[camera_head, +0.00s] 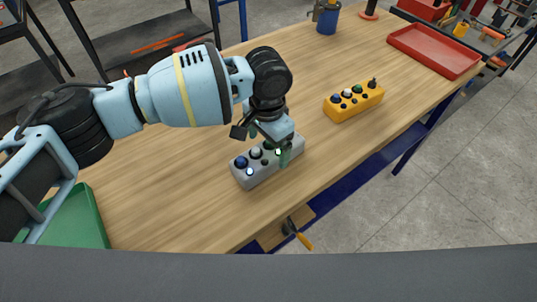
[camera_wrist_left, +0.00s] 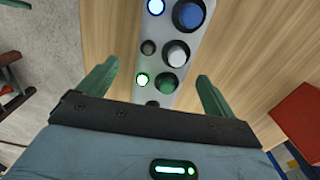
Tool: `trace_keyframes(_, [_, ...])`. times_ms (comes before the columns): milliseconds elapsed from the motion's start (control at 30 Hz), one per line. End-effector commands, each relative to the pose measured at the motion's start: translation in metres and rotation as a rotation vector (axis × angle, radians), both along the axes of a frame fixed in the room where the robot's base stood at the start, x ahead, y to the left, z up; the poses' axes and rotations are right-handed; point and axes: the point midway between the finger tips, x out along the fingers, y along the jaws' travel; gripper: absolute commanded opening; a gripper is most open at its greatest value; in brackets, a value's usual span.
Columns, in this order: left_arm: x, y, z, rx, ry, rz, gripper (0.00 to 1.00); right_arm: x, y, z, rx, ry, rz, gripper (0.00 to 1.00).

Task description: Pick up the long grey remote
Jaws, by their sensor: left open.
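The long grey remote (camera_head: 250,174) lies on the wooden table near its front edge. It has blue, white, green and dark buttons on top. My left gripper (camera_head: 270,156) is above its right part and hides some of it in the head view. In the left wrist view the remote (camera_wrist_left: 165,55) runs upward from between the two green fingers of the left gripper (camera_wrist_left: 155,88). The fingers are open, one on each side, with gaps to the remote. My right gripper is in neither view.
A yellow control box (camera_head: 353,101) with buttons lies on the table to the right. A red tray (camera_head: 434,50) is at the back right and a green bin (camera_head: 85,222) at the left. A blue cup (camera_head: 327,20) stands at the back. Bare table (camera_head: 190,190) lies left of the remote.

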Motion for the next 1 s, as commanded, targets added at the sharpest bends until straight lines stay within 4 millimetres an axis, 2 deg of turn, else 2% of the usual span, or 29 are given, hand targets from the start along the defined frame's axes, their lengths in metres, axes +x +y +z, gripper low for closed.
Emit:
trace_keyframes(300, [0.005, -0.002, -0.042, 0.002, 0.003, 0.001, 0.91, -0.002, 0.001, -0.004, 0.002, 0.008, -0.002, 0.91])
trace_keyframes(633, [0.005, -0.002, -0.049, 0.002, 0.001, 0.001, 0.91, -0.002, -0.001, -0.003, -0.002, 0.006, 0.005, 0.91])
trace_keyframes(1000, [0.005, -0.002, -0.049, 0.001, 0.002, 0.001, 0.44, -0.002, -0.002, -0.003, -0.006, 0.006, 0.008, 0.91])
